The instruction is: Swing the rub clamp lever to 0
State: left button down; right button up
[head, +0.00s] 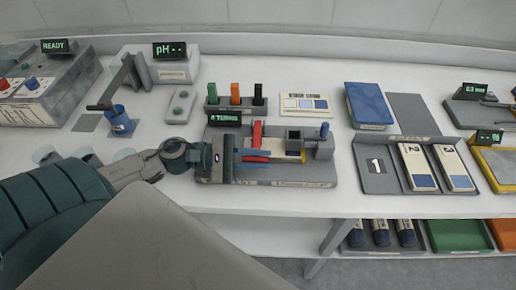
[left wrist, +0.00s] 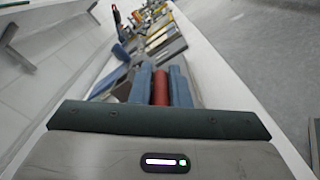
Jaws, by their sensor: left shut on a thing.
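The rub device, a grey base (head: 300,184), sits mid-table in the head view, with a small display (head: 224,120) that seems to read in TURNS. An upright red piece (head: 257,133) rises behind my gripper. My left gripper (head: 258,158) reaches in from the left, low over the base. Its blue fingers are shut on a red handle (head: 256,159), which also shows between the fingers in the left wrist view (left wrist: 160,88). Whether this handle is the clamp lever or a crank is hard to tell. Its far end is partly hidden. My right gripper is out of view.
A rack with green, orange and black handles (head: 235,94) stands just behind. A blue cup (head: 120,122) is at left. A grey tray with numbered cards (head: 376,182) is at right. A blue box (head: 370,104) lies behind it. The table's front edge is close.

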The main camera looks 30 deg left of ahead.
pick_arm(q)
jog(key=shift+f, duration=0.65)
jog(key=shift+f+b, duration=0.15)
jog(key=shift+b, duration=0.2)
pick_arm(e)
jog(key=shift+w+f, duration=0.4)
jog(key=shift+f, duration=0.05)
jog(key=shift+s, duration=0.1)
pick_arm(q)
jog(key=c, duration=1.6)
grip_release()
jog(key=shift+o, duration=1)
jog(key=shift+w+a+f, duration=0.1)
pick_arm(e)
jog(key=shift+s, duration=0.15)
